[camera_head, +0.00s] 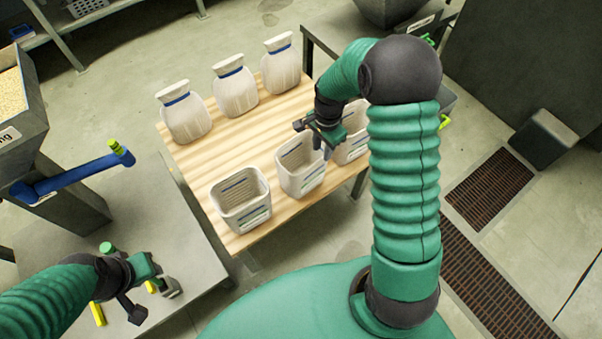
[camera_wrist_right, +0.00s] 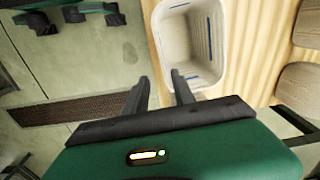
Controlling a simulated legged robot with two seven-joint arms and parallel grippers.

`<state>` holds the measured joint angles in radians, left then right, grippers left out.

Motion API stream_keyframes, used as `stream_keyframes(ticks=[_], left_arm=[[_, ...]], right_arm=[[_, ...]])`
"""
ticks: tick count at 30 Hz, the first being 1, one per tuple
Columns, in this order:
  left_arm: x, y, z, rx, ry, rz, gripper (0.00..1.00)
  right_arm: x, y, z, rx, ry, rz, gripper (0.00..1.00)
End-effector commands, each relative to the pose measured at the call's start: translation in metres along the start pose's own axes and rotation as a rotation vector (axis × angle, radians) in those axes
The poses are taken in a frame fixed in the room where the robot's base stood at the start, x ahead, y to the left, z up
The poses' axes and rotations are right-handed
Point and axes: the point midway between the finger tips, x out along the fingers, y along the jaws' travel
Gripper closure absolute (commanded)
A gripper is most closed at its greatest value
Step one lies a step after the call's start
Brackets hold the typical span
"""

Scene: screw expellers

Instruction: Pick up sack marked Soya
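Three white sacks with blue ties stand upright along the back of the wooden table: a left sack (camera_head: 185,115), a middle sack (camera_head: 235,88) and a right sack (camera_head: 281,64). No Soya mark is readable on any of them. My right gripper (camera_head: 325,140) hangs over the table's right side, near the middle and right bins and apart from the sacks. In the right wrist view its two fingers (camera_wrist_right: 160,90) are spread with nothing between them. My left gripper (camera_head: 160,285) is low at the left over a grey table; its finger opening is unclear.
Three white bins line the table's front: left (camera_head: 240,222), middle (camera_head: 300,190) and right (camera_head: 352,150), partly hidden by my arm. One bin also shows in the wrist view (camera_wrist_right: 190,45). A blue-handled lever (camera_head: 75,177) and grain hopper (camera_head: 18,130) are at left.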

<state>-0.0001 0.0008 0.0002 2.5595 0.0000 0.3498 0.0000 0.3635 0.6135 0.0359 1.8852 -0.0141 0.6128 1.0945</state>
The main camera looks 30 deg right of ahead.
Motion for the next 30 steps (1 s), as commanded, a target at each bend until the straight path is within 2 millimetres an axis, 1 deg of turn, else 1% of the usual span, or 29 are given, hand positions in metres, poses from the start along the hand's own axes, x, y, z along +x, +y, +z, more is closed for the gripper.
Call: stream_keyframes(ticks=[1, 6, 10, 17, 21, 24, 30], left_arm=[[0.003, 0.000, 0.001, 0.000, 0.001, 0.000, 0.64], [0.013, 0.000, 0.003, 0.000, 0.000, 0.000, 0.64], [0.018, 0.000, 0.005, -0.001, 0.000, 0.000, 0.64], [0.024, 0.000, 0.006, 0.000, 0.000, 0.000, 0.64], [0.034, 0.000, 0.008, 0.000, 0.000, 0.000, 0.64], [0.036, 0.000, 0.009, 0.000, 0.000, 0.000, 0.64], [0.035, 0.000, 0.008, 0.000, 0.000, 0.000, 0.64]], right_arm=[[0.013, 0.002, 0.002, -0.001, -0.002, 0.004, 0.69], [0.059, 0.001, 0.003, -0.005, -0.002, 0.005, 0.69], [0.088, -0.001, 0.001, -0.005, -0.004, 0.005, 0.69], [0.110, -0.002, 0.002, -0.008, -0.004, 0.003, 0.69], [0.136, -0.005, 0.010, -0.008, -0.006, 0.004, 0.69], [0.150, -0.005, 0.009, -0.008, -0.004, 0.003, 0.69], [0.150, -0.005, 0.008, -0.008, -0.002, 0.001, 0.69]])
